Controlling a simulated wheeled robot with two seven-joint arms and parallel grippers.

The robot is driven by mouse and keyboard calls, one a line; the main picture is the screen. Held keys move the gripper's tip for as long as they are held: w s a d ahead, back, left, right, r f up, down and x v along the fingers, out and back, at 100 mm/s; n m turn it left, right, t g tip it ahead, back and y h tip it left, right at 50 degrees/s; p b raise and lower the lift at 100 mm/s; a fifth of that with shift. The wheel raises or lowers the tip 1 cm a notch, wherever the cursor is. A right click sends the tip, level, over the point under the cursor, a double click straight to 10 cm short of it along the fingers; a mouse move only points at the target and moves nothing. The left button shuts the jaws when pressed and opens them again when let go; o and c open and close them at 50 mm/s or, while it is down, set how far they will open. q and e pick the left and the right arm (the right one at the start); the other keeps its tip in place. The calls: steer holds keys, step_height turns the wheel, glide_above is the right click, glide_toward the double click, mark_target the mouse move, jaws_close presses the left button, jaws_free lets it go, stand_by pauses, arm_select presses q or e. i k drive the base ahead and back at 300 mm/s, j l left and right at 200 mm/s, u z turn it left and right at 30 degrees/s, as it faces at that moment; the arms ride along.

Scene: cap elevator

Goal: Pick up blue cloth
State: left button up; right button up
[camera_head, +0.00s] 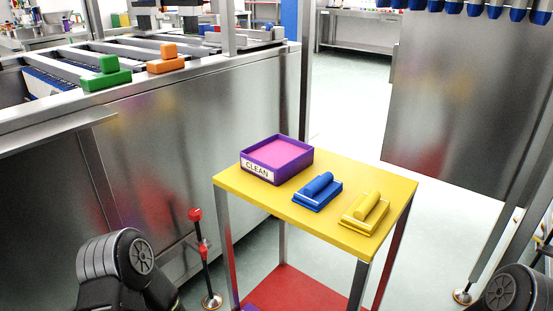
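A blue item (318,190), with a roll-shaped top on a flat rectangular base, sits on the yellow table top (240,188). It is the blue thing there that best fits the blue cloth, but I cannot tell whether it is fabric. A similar yellow item (364,212) sits to its right, a small gap apart. Dark rounded parts of my arms show at the bottom left and bottom right edges. Neither gripper is in view, and nothing is seen touching the blue item.
A purple box (264,175) labelled CLEAN, pink inside, stands left of the blue item. A steel machine (200,140) carries green (106,75) and orange (166,58) blocks. A red-topped post (196,216) stands left of the table. A steel panel (455,110) is at right.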

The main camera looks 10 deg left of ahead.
mark_target(316, 195)
steer(key=j+u, duration=0.7)
steer(key=k+l, duration=0.05)
steer(key=l, duration=0.05)
